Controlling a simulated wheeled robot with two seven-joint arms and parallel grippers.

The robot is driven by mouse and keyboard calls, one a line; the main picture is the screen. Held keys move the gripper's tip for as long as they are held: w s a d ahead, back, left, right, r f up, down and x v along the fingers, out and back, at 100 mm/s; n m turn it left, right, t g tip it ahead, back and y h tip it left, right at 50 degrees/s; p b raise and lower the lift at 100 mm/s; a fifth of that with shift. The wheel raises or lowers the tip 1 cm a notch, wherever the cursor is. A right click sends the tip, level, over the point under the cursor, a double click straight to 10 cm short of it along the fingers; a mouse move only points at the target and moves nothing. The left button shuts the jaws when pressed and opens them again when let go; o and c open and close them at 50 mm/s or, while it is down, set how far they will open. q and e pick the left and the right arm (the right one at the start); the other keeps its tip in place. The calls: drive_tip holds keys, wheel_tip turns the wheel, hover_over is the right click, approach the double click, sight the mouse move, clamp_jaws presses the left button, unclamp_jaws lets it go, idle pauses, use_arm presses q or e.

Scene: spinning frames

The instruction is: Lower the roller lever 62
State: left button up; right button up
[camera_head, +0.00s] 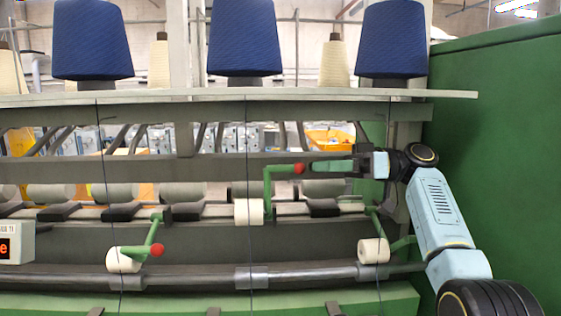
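A green lever (268,192) in the middle of the machine stands raised, with its arm bent right to a red knob (299,168). A white roller (248,212) sits by its lower end. My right gripper (311,167) comes in from the right, level with this knob, its fingertips close to the knob's right side. I cannot tell whether they touch it or how far apart the fingers are. Another green lever (152,233) at left hangs low with its red knob and white roller (123,260). No number 62 is readable. My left gripper is out of view.
A third white roller (373,251) with a green lever sits low at right, below my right arm. Blue yarn cones (245,40) stand on the shelf (200,97) above. A green wall (495,130) closes the right side. Thin threads hang down the front.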

sight(271, 168)
drive_tip(key=a+p, duration=0.2)
drive_tip(key=a, duration=0.6)
drive_tip(key=shift+w+a, duration=0.15)
drive_tip(key=shift+a, duration=0.05)
drive_tip(key=shift+w+a+f+p, duration=0.1)
drive_tip(key=shift+a+f+p, duration=0.05)
drive_tip(key=shift+p, duration=0.15)
clamp_jaws()
